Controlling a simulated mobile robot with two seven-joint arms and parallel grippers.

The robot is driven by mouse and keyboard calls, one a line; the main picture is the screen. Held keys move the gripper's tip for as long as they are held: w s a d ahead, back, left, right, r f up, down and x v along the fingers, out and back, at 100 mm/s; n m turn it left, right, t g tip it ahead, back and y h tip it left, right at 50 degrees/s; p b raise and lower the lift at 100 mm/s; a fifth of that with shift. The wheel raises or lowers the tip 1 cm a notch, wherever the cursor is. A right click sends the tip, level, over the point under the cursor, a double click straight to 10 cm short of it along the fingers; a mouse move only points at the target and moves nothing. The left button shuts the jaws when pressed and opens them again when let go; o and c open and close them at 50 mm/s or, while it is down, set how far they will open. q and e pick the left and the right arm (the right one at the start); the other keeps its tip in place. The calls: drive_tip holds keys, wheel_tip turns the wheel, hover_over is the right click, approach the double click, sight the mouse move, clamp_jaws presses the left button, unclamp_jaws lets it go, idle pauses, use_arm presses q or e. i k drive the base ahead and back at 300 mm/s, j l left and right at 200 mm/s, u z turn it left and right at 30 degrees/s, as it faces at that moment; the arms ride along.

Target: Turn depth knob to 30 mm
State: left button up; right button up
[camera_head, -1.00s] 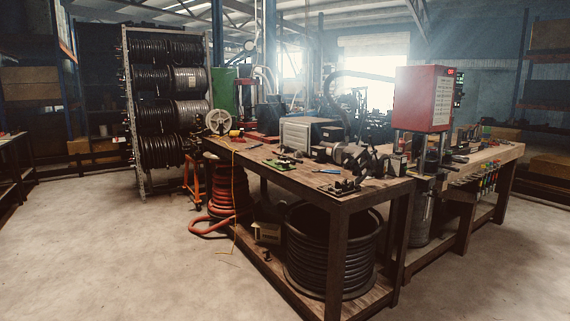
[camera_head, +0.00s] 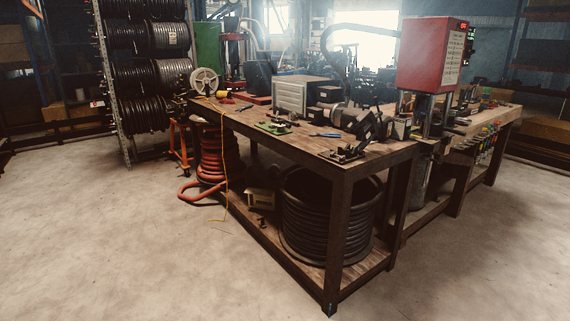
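A red upright machine (camera_head: 431,54) with a pale label panel stands at the right end of the wooden workbench. A control panel with a small red display (camera_head: 469,38) is on its right side. I cannot make out a depth knob at this distance. Neither of my grippers is in view.
The workbench (camera_head: 300,145) holds a grey box machine (camera_head: 303,95), a green tool (camera_head: 272,128) and several small tools. A black hose coil (camera_head: 325,220) sits on its lower shelf. A hose rack (camera_head: 120,110) stands left. The concrete floor (camera_head: 110,240) in front is clear.

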sight(280, 126)
drive_tip(key=i+j+u, duration=0.35)
drive_tip(key=i, duration=0.15)
drive_tip(key=i+u, duration=0.35)
drive_tip(key=i, duration=0.15)
drive_tip(key=i+j, duration=0.1)
drive_tip(key=i, duration=1.25)
drive_tip(key=i+j+z, duration=0.1)
drive_tip(key=i+z, duration=0.3)
drive_tip(key=i+j+z, duration=0.25)
drive_tip(key=i+z, duration=0.2)
drive_tip(key=i, duration=0.05)
